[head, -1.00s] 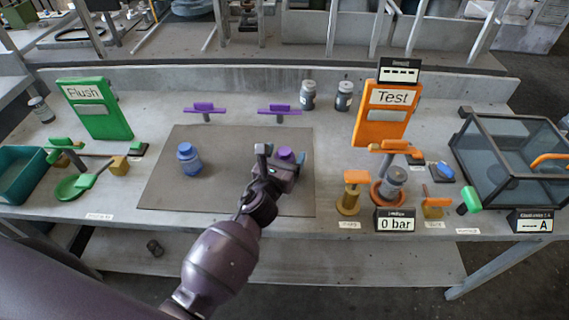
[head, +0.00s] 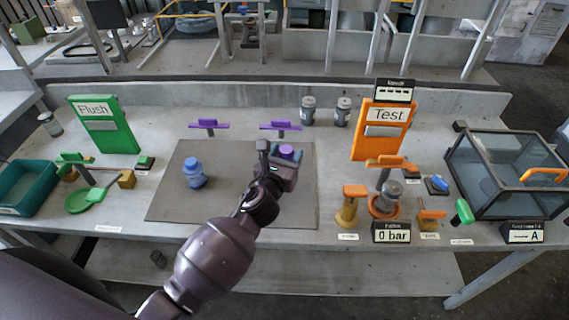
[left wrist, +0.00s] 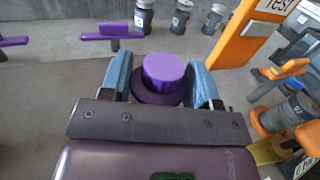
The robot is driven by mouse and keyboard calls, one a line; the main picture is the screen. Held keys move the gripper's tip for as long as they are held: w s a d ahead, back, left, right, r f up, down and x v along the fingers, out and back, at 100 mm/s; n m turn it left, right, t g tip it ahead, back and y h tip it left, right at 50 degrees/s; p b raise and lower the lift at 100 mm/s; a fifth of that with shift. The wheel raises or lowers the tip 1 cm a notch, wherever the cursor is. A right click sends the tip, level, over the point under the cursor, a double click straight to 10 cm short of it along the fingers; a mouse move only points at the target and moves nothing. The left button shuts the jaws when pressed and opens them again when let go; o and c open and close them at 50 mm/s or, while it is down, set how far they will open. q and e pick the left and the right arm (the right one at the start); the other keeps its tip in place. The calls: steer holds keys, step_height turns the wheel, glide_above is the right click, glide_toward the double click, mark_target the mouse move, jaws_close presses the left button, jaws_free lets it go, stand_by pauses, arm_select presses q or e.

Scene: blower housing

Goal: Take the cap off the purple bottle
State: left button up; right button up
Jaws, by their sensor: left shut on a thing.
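The purple bottle's cap (head: 286,151) shows between the fingers of my left gripper (head: 279,161) in the head view. In the left wrist view, the round purple cap (left wrist: 164,68) stands above a wider, darker purple shoulder (left wrist: 157,94). My left gripper (left wrist: 160,90) has one blue-grey finger on each side and is shut on the bottle. The cap appears to be on the bottle. The bottle's lower body is hidden, and I cannot tell its height above the mat for certain. My right gripper is not in view.
A blue bottle (head: 194,173) stands on the grey mat (head: 232,205). Two purple bar fixtures, one left (head: 208,125) and one right (head: 280,127), stand behind it. The orange Test panel (head: 382,133) is right; the green Flush panel (head: 106,126) is left. The mat's middle is clear.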

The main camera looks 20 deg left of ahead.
arm_select(q)
step_height(320, 180, up, 14)
steer(key=p, duration=0.4)
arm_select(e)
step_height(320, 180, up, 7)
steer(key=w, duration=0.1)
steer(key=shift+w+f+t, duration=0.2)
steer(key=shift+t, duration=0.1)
arm_select(q)
steer(key=shift+r, duration=0.1)
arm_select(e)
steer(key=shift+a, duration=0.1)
